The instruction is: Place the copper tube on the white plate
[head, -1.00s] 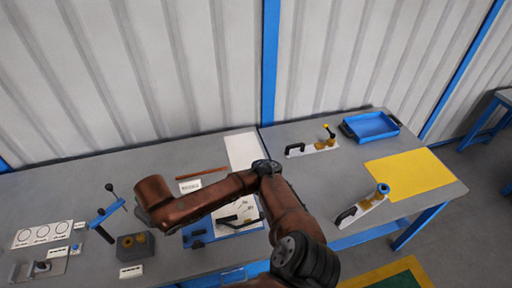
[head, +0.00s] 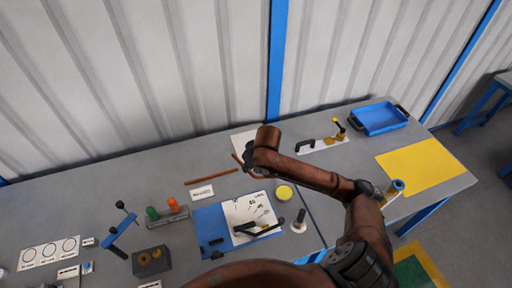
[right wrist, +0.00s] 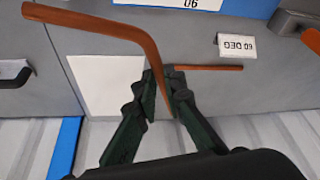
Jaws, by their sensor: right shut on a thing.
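My right gripper (right wrist: 163,86) is shut on a bent copper tube (right wrist: 92,20). In the right wrist view the tube's short leg passes between the fingers and its long leg reaches to the upper left. A bit of this tube (head: 237,159) shows in the head view beside the right gripper (head: 252,166), whose fingers are small there. The white plate (head: 239,138) lies at the back of the table, partly hidden by my right arm. It also shows in the right wrist view (right wrist: 103,82), left of the fingers, with the tube above the table. My left gripper is not in view.
A straight copper rod (head: 211,176) lies left of the gripper, near a white label card (head: 201,192). The wall stands close behind the plate.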

